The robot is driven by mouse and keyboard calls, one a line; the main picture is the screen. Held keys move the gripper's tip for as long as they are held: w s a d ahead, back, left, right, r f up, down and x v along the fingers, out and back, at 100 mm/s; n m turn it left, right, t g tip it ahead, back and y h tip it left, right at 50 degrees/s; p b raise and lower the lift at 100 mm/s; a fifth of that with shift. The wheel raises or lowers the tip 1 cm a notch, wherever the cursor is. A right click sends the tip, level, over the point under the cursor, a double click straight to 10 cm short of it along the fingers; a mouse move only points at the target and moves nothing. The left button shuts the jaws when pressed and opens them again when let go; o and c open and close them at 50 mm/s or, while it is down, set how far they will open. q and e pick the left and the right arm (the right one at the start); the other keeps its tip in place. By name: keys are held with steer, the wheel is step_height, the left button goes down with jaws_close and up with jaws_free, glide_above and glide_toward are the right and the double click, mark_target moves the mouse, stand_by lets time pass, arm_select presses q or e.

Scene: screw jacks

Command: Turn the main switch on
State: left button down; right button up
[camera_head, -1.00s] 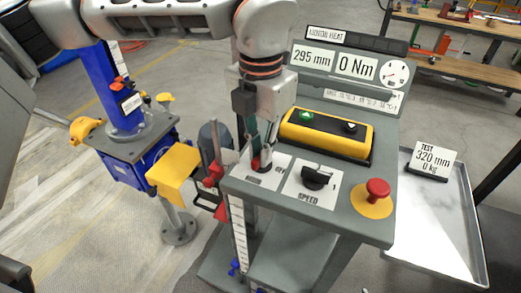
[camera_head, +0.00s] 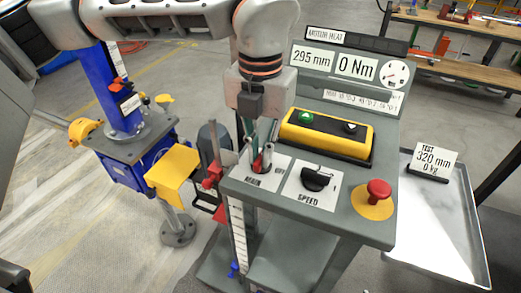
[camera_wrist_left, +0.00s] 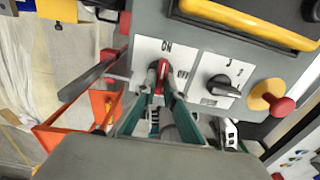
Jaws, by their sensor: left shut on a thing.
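The main switch is a red handle (camera_wrist_left: 162,72) on a white plate (camera_wrist_left: 145,50) marked ON and OFF, at the near left corner of the grey control console. In the wrist view the handle points up the picture, toward the ON mark. In the head view the red handle (camera_head: 258,165) shows only partly between the fingers. My left gripper (camera_head: 261,160) comes down from above and is shut on the handle, one finger on each side; it also shows in the wrist view (camera_wrist_left: 163,82). My right gripper is not in view.
To the right on the console (camera_head: 355,221) are a black speed knob (camera_head: 316,179) and a red emergency button (camera_head: 378,188). Behind is a yellow button box (camera_head: 327,133) with a green button. A blue screw jack (camera_head: 120,90) stands left, a metal tray (camera_head: 480,240) right.

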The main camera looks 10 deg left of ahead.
mark_target(260, 156)
arm_select(q)
steer(key=c, duration=2.1)
jaws_free()
steer(key=shift+c, duration=0.2)
steer(key=shift+r, duration=0.1)
step_height(260, 156, up, 12)
